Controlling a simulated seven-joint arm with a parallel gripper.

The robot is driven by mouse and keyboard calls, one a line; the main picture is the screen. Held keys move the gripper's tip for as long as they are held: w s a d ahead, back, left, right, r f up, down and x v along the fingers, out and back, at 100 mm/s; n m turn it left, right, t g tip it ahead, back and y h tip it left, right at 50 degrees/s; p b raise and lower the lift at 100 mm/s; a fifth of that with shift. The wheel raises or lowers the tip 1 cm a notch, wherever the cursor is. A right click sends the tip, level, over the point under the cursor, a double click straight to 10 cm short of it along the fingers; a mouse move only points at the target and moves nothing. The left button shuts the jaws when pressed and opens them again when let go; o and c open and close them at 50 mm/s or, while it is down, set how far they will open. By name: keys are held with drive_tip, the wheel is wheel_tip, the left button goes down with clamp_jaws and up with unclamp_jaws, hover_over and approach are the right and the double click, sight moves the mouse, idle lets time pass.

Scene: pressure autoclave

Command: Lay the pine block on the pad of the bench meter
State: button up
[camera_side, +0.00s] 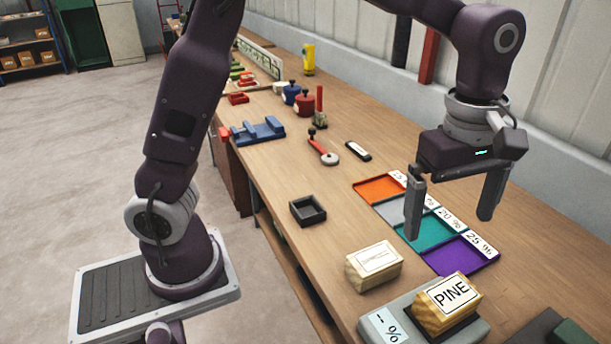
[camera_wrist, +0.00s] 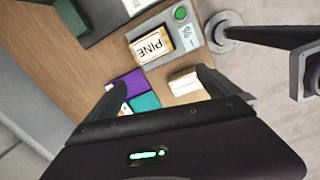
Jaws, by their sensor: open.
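The pine block (camera_side: 446,302), a wooden block with a white PINE label, lies label up on the dark pad of the grey bench meter (camera_side: 388,329). In the wrist view the pine block (camera_wrist: 152,46) also rests on the bench meter (camera_wrist: 190,37), beside its "%" display and green button. My gripper (camera_side: 450,215) is open and empty. It hangs above the coloured trays, behind and apart from the pine block. In the wrist view its fingers (camera_wrist: 155,85) are spread wide with nothing between them.
A second wooden block (camera_side: 373,266) with a pale label lies beside the meter. Orange, grey, teal and purple (camera_side: 462,256) trays line the bench, marked with percentages. A small black open box (camera_side: 307,210) stands left of them. A dark green item (camera_side: 568,331) sits at the near right.

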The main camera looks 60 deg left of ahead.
drive_tip(key=s+a+r+m+t, duration=0.2)
drive_tip(key=s+a+r+m, duration=0.45)
drive_tip(key=s+a, duration=0.2)
drive_tip(key=s+a+f+m+t, duration=0.1)
drive_tip(key=s+a+m, duration=0.1)
drive_tip(key=s+m, duration=0.2)
drive_tip(key=s+a+f+m+t, duration=0.1)
drive_tip(key=s+a+m, duration=0.2)
drive_tip(key=s, duration=0.6)
drive_tip(key=shift+a+m+t+y, duration=0.2)
drive_tip(key=shift+m+t+y, duration=0.15)
drive_tip(key=shift+m, duration=0.6)
drive_tip(key=shift+w, duration=0.1)
drive_tip(key=shift+c, duration=0.2)
